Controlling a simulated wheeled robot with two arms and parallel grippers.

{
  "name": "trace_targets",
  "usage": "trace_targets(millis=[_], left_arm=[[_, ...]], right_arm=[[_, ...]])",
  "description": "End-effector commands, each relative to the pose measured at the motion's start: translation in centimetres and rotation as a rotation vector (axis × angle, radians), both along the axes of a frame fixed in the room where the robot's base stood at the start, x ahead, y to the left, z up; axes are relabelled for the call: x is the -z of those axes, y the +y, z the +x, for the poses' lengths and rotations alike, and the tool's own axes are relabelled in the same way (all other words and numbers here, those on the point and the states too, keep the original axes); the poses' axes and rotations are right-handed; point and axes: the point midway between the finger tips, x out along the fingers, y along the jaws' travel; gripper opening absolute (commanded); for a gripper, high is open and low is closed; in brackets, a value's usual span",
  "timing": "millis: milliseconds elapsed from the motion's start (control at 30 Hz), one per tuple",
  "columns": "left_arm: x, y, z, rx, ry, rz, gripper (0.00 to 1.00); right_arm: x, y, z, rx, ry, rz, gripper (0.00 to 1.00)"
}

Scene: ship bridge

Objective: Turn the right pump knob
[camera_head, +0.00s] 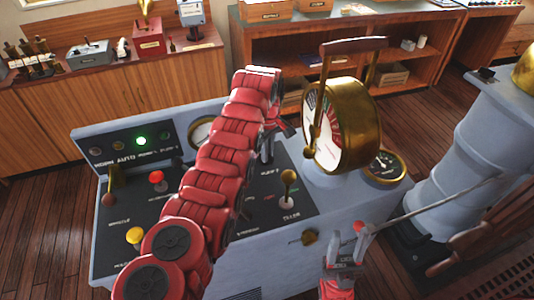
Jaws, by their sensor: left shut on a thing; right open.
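The grey control console (250,262) stands in the middle with a black top panel. My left arm crosses it from the lower left. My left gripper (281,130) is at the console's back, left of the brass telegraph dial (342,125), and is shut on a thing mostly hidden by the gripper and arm. A dark upright handle (267,150) shows just below it. The labels are too small to tell which control is the right pump knob.
The console also bears a red knob (157,178), a yellow knob (135,236), a brass-topped lever (288,177), a lit green lamp (141,141) and a brass gauge (385,165). A grey pedestal (452,160) stands at right. Wooden cabinets (150,85) line the back.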

Motion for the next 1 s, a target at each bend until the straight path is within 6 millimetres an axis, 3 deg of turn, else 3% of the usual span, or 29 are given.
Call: trace_targets(millis=[267,300,433,767,867,1000], left_arm=[[-0.2,0.0,0.1,-0.002,-0.004,-0.001,0.00],[-0.2,0.0,0.1,-0.002,-0.004,-0.001,0.21],[-0.1,0.0,0.1,-0.001,-0.003,-0.001,0.45],[-0.2,0.0,0.1,0.000,-0.002,-0.001,0.46],[-0.9,0.0,0.1,0.000,-0.004,0.000,0.46],[-3.5,0.0,0.1,-0.001,-0.004,-0.001,0.46]], right_arm=[[0.0,0.0,0.0,0.000,0.000,0.000,0.50],[0.0,0.0,0.0,0.000,0.000,0.000,0.50],[0.0,0.0,0.0,0.000,0.000,0.000,0.50],[0.1,0.0,0.0,0.000,0.000,0.000,0.50],[0.4,0.0,0.0,0.000,0.000,0.000,0.50],[1.2,0.0,0.0,0.000,0.000,0.000,0.50]])
